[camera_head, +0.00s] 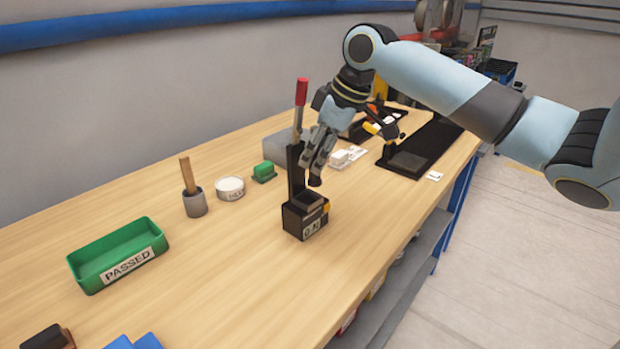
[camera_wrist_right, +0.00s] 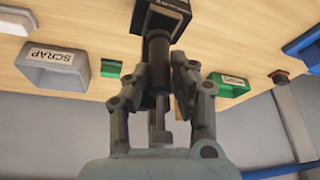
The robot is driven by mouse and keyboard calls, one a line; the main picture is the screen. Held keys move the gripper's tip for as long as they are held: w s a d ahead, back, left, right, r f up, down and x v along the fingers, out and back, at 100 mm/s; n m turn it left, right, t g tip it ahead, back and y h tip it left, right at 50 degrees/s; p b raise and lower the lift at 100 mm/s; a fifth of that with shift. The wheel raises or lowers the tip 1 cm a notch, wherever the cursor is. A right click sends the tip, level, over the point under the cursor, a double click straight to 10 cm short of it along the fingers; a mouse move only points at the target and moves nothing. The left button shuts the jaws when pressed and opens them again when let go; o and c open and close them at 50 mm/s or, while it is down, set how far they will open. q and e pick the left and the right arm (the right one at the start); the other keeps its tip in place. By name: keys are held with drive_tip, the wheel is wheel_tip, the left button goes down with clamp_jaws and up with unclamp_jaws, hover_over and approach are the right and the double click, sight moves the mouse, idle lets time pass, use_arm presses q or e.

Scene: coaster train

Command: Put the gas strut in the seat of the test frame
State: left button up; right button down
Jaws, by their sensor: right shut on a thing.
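The test frame (camera_head: 296,180) stands on the bench, a black base block with a white label, a dark upright and a lever with a red handle. My right gripper (camera_head: 316,168) is just above its base, fingers pointing down. In the right wrist view, my gripper (camera_wrist_right: 160,72) is shut on the gas strut (camera_wrist_right: 157,55), a dark cylinder with a thin grey rod end. The strut's far end meets the test frame's base (camera_wrist_right: 165,14) in that view; I cannot tell whether it is in the seat. In the head view the fingers mostly hide the strut. My left gripper is not in view.
A green PASSED tray (camera_head: 118,256), a grey cup with a wooden handle (camera_head: 194,203), a white round tin (camera_head: 230,188) and a green block (camera_head: 264,172) stand left. A grey SCRAP bin (camera_wrist_right: 55,70) is behind. The bench is clear in front of the frame.

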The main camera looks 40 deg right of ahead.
sight(309, 179)
drive_tip(key=shift+w+a+f, duration=0.4)
drive_tip(key=shift+w+a, duration=0.05)
drive_tip(key=shift+w, duration=0.1)
drive_tip(key=shift+f+p, duration=0.3)
drive_tip(key=shift+f, duration=1.75)
drive_tip(key=shift+f, duration=0.1)
drive_tip(key=c, duration=1.1)
unclamp_jaws()
drive_tip(key=shift+v, duration=6.15)
